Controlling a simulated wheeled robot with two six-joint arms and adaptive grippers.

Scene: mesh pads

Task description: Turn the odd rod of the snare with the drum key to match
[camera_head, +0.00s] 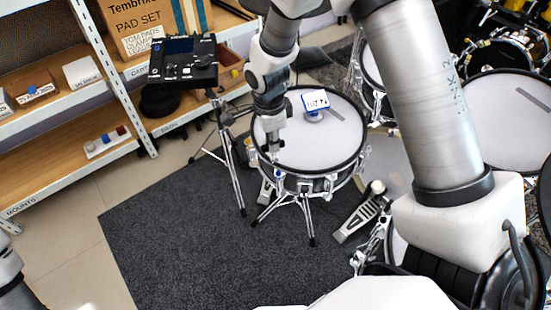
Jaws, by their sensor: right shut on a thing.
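The snare (340,135) stands on its stand in the middle, with a pale mesh head, a black hoop and shiny rods around its shell. Which rod is the odd one is too small to tell. My right gripper (273,150) points down at the snare's left front rim. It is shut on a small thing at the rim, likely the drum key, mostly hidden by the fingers. Whether the key sits on a rod cannot be told. My left gripper is out of view; only part of my left arm shows at the lower left.
A small blue and white display (315,101) sits on the mesh head. A black drum module (183,62) stands on a stand behind left. Shelves (85,150) line the left. A pedal (358,218) and more drums (505,110) are at right. The dark carpet (180,235) is clear at front left.

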